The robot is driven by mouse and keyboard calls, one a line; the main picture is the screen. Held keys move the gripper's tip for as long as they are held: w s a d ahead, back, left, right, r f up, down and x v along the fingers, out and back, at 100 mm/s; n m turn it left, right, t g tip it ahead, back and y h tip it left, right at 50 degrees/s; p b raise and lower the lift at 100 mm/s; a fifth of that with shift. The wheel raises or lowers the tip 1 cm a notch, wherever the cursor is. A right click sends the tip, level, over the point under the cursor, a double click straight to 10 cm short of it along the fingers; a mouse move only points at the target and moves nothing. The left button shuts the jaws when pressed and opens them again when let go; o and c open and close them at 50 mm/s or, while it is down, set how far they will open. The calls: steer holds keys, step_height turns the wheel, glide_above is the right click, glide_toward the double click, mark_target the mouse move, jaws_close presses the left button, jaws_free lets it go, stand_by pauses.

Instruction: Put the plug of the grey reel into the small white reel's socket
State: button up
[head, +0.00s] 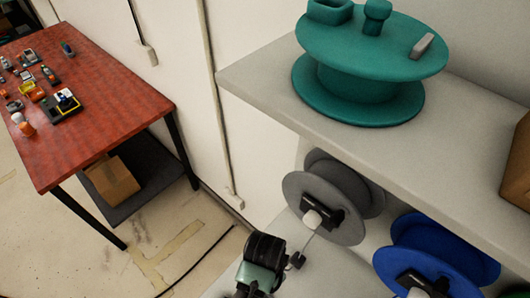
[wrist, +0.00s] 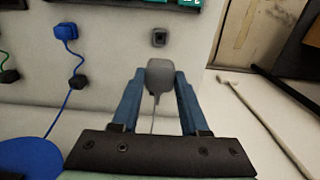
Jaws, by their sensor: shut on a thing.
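The grey reel (head: 325,200) stands on its rim on the lower shelf in the head view, with a black and white fitting on its near face. A thin cable runs from it to a small black piece beside my gripper (head: 264,250). In the wrist view my gripper (wrist: 158,88) is shut on a grey plug (wrist: 160,74) between its blue fingers, and a thin grey cable runs down from it. A small dark square fitting (wrist: 158,38) sits on the pale surface just beyond the plug, apart from it. I cannot make out a small white reel.
A blue reel (head: 440,250) stands right of the grey one. A teal reel (head: 370,50) lies on the upper shelf (head: 262,80). A blue plug (wrist: 66,32) and cable show left in the wrist view. A red table (head: 110,110) with small items stands far left.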

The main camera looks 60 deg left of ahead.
steer(key=shift+d, duration=0.1)
steer(key=w+d, duration=0.2)
steer(key=d, duration=0.8)
steer(key=w+d, duration=0.3)
steer(key=d, duration=0.8)
steer(key=shift+d, duration=0.15)
steer(key=shift+w, duration=0.1)
steer(key=w+d+b, duration=0.1)
steer(key=w+d, duration=0.1)
steer(key=d, duration=0.8)
steer(key=w+d+b, duration=0.2)
steer(key=w+d, duration=0.1)
steer(key=d, duration=0.8)
steer(key=shift+d, duration=0.2)
steer(key=shift+w, duration=0.1)
